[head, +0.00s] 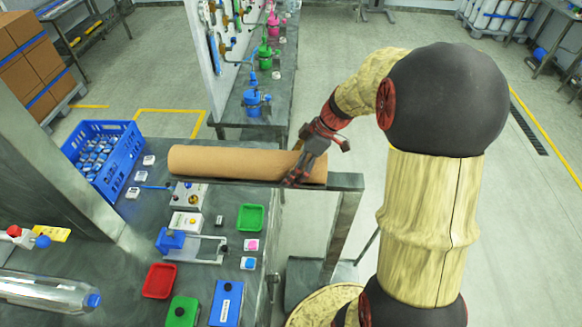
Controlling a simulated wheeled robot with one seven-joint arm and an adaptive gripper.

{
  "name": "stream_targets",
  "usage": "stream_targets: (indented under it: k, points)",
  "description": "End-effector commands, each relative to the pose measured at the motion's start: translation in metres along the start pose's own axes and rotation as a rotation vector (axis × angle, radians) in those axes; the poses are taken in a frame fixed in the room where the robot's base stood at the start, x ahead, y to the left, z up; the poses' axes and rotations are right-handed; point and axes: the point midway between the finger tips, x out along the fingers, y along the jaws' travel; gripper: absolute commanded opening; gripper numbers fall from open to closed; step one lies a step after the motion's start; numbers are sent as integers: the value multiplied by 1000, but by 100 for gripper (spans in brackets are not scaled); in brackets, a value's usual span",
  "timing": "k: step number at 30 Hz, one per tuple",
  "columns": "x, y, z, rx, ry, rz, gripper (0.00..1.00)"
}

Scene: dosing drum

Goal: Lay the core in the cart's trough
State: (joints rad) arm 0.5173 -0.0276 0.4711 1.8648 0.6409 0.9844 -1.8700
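The core, a long brown cardboard tube (225,162), lies level across the middle of the head view, its open end at the left. A grey metal trough or ledge (346,182) runs along under its front side and sticks out past its right end. A grey post and base of the cart (342,235) show below that end. I cannot tell whether the tube rests fully in the trough. My gripper (298,172) is at the tube's right end, with fingers over its near side. The far side of the grip is hidden, so its closure is unclear.
A dark bench (130,245) holds small devices, a green tray (251,218), a red tray (159,281) and a clear bottle (45,292). A blue crate (105,160) stands at its left. A gas-fitting panel (215,45) stands behind. Floor is open at the right.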

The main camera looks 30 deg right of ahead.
Motion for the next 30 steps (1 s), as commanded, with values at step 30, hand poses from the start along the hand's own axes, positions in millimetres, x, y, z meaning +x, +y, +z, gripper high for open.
stream_targets:
  k: [30]
  points:
    - [-124, -54, -35, 151, -102, 59, 87]
